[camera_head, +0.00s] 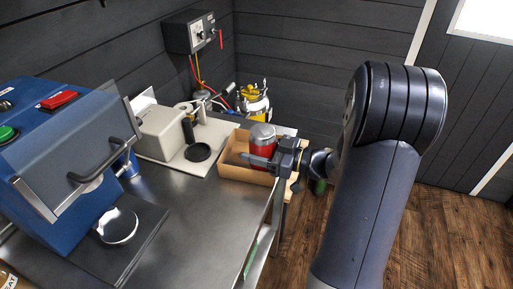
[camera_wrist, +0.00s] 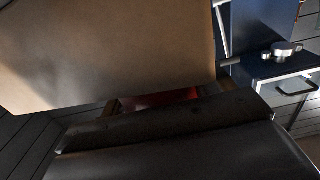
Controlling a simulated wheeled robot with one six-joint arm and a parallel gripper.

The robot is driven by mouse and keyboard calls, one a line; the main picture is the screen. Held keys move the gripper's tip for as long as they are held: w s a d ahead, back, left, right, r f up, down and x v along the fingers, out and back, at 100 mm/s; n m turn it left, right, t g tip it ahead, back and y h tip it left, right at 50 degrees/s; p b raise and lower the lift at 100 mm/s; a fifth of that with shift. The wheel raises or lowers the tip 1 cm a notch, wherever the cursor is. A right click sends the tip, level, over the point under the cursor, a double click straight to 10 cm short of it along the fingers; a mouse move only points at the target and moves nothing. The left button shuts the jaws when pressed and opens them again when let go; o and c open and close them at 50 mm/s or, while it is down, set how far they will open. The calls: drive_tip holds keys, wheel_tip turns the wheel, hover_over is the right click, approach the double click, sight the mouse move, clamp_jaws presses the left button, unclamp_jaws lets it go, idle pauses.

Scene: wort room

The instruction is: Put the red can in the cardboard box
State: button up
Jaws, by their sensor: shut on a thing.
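The red can (camera_head: 263,149) has a silver top and stands upright between the fingers of my gripper (camera_head: 262,160) in the head view. My gripper is shut on it. The can is at the open cardboard box (camera_head: 236,170), with its lower part hidden by the box wall and the gripper. I cannot tell whether it touches the box floor. In the wrist view, a large tan cardboard surface (camera_wrist: 110,50) fills the upper left. A dim red patch of the can (camera_wrist: 160,99) shows below it, above the dark gripper parts.
The box stands at the far right end of the steel table (camera_head: 190,215). A beige device (camera_head: 172,135) with a black round pad is left of it. A blue machine (camera_head: 65,150) fills the left side. A yellow item (camera_head: 254,100) stands behind the box. The table's middle is clear.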

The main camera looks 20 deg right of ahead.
drive_tip(key=shift+f, duration=0.4)
drive_tip(key=o, duration=1.2)
drive_tip(key=shift+r, duration=0.25)
drive_tip(key=v, duration=1.2)
drive_tip(key=shift+r, duration=0.4)
